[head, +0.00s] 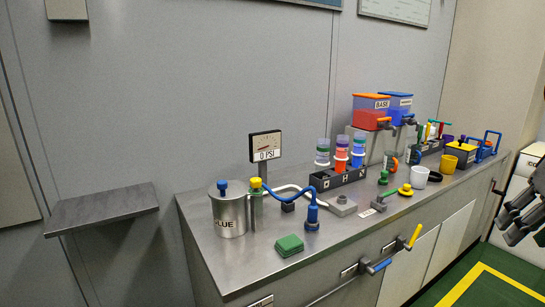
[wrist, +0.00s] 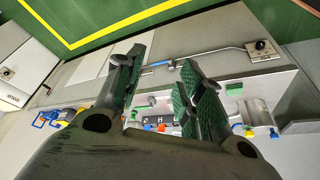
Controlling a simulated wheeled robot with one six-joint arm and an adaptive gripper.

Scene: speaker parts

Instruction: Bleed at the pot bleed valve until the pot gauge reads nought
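The glue pot (head: 231,214) is a metal cylinder at the left end of the bench. A blue knob (head: 222,184) sits on its lid and a yellow knob (head: 256,184) on a fitting at its right side. I cannot tell which is the bleed valve. A blue hose (head: 285,197) runs to an upright blue part (head: 312,212). My gripper (head: 522,215) is at the right edge, far from the pot. In the wrist view my gripper (wrist: 163,60) has its fingers apart with nothing held.
The steel bench (head: 255,268) carries a green block (head: 289,245), a dark rack (head: 338,180) of bottles, coloured bins (head: 371,108) and cups (head: 419,177). Handles with blue and yellow ends (head: 379,266) stick out from its front. An empty shelf (head: 103,208) is at left. Green floor lies in front.

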